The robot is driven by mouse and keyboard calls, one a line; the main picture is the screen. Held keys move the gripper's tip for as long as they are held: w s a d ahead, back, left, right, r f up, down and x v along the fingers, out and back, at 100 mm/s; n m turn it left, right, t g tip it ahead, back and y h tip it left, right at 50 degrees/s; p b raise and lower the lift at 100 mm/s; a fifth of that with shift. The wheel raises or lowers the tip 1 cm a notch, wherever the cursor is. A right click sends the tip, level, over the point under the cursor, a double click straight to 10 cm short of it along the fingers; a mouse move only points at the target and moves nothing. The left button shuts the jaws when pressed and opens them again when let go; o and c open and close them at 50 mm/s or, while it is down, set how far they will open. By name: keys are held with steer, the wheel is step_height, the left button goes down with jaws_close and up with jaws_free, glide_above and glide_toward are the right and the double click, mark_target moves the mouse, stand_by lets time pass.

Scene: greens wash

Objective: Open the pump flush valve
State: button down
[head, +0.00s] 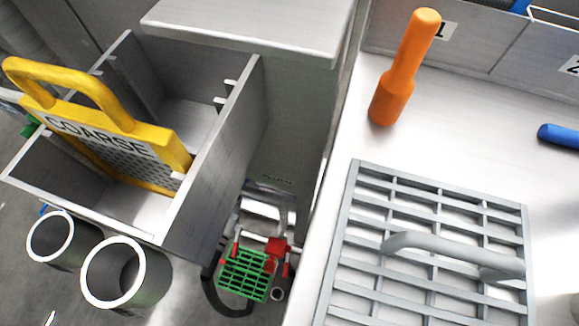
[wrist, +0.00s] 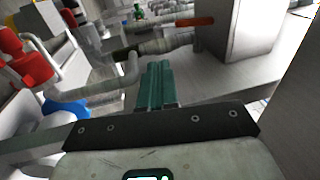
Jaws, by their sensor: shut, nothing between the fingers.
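In the wrist view, my gripper (wrist: 157,72) points forward with its two teal fingers together and nothing between them. Grey pipework lies ahead and to the left of it. A blue handwheel or knob (wrist: 66,110) is on the left, close to a bent grey pipe (wrist: 118,85). An orange-red lever (wrist: 195,21) sits on a pipe at the upper middle, beyond the fingertips. Red fittings (wrist: 32,68) are at the far left. Which of these is the pump flush valve I cannot tell; no label is readable. My gripper is not recognisable in the head view.
In the head view, a metal tank (head: 215,155) holds a yellow COARSE screen (head: 110,130). A steel counter bears an orange handle (head: 400,75), a blue handle (head: 560,136) and a grey grate (head: 440,200). A green basket (head: 243,274) sits low between tank and counter.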

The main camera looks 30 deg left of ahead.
steer(key=s+a+r+g+y, duration=0.1)
steer(key=s+a+r+y, duration=0.1)
steer(key=a+r, duration=0.8)
steer(key=a+b, duration=0.1)
steer(key=a, duration=0.2)
steer(key=shift+s+a+g, duration=0.25)
steer(key=shift+s+g, duration=0.05)
steer(key=shift+s, duration=0.05)
steer(key=shift+r+p, duration=0.15)
steer(key=shift+p, duration=0.15)
steer(key=a+r+h+p, duration=0.1)
steer(key=p, duration=0.3)
steer(key=a+r+h+p, duration=0.1)
steer(key=h+p, duration=0.1)
steer(key=p, duration=0.2)
steer(key=shift+s+t+p, duration=0.25)
steer(key=shift+t+p, duration=0.05)
steer(key=shift+t, duration=0.1)
steer(key=shift+s+a+p, duration=0.1)
steer(key=shift+a+p, duration=0.2)
steer(key=shift+a, duration=0.2)
steer(key=shift+r, duration=0.1)
